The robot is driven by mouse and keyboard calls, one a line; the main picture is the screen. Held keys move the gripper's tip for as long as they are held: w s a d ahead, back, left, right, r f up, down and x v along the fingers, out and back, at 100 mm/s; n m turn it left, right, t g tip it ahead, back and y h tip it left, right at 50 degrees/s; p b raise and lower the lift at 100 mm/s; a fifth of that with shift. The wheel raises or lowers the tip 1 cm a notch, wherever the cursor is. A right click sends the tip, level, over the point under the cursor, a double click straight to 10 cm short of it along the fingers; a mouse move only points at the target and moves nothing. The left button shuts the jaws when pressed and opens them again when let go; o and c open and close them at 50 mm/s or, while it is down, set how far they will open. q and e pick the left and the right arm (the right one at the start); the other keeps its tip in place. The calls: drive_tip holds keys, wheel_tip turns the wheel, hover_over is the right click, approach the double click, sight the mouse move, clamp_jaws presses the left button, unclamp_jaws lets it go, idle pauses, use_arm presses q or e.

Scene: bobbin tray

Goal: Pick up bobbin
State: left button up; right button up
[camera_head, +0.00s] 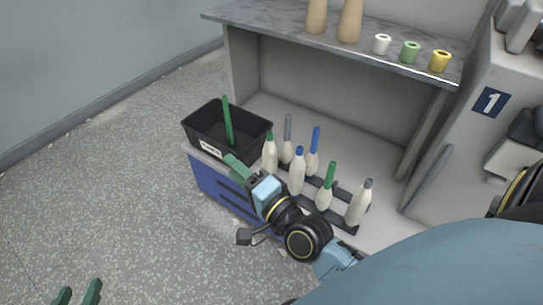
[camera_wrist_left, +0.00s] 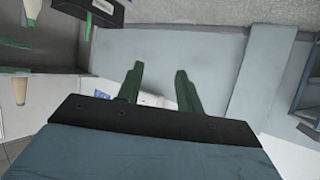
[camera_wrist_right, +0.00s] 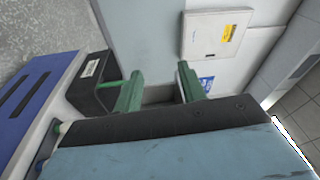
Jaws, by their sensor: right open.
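Several white bobbins with coloured tops stand in the dark rack (camera_head: 345,225): green-topped (camera_head: 270,158), blue-topped (camera_head: 298,175), another green-topped (camera_head: 326,190) and grey-topped (camera_head: 358,205) ones are in front. A green stick, perhaps an empty bobbin (camera_head: 228,122), leans upright in the black bin (camera_head: 196,147); it also shows in the right wrist view (camera_wrist_right: 108,84). My right gripper (camera_head: 235,163) is beside the bin's front right side, left of the rack; its green fingers are apart and empty in the right wrist view (camera_wrist_right: 160,88). My left gripper (camera_head: 78,291) is open and empty at bottom left, far from the rack.
A marble-topped shelf (camera_head: 265,22) overhangs the rack, with cones (camera_head: 350,22) and white, green and yellow spools (camera_head: 410,52) on it. A grey machine marked 1 (camera_head: 489,101) stands at right. The floor (camera_head: 110,190) at left is clear.

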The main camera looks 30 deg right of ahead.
drive_tip(key=w+d+f+m+t+h, duration=0.1)
drive_tip(key=w+d+f+m+h, duration=0.3)
drive_tip(key=m, duration=0.8)
use_arm(q)
drive_tip(key=s+a+f+g+y+p, duration=0.1)
drive_tip(key=s+a+f+g, duration=0.1)
drive_tip(key=s+f+g, duration=0.15)
use_arm(e)
drive_tip(key=m+g+h, duration=0.3)
drive_tip(key=m+h, duration=0.4)
drive_tip(key=m, duration=0.7)
approach(270, 138)
drive_tip(key=shift+m, duration=0.3)
drive_tip(key=x, duration=0.5)
drive_tip(key=shift+w+r+b, duration=0.15)
drive_tip(key=shift+w+b, duration=0.2)
drive_tip(key=shift+b, duration=0.05)
drive_tip(key=b+x, duration=0.1)
drive_tip(key=x, duration=0.3)
drive_tip(key=shift+d, duration=0.25)
drive_tip(key=shift+w+d, duration=0.2)
drive_tip(key=shift+w, duration=0.35)
use_arm(q)
drive_tip(key=w+d+r+t+h, duration=0.1)
drive_tip(key=w+d+r+t, duration=0.2)
drive_tip(key=w+r+t, duration=0.2)
drive_tip(key=shift+r+t+h, duration=0.4)
drive_tip(key=shift+r+t, duration=0.05)
drive_tip(key=shift+r, duration=0.35)
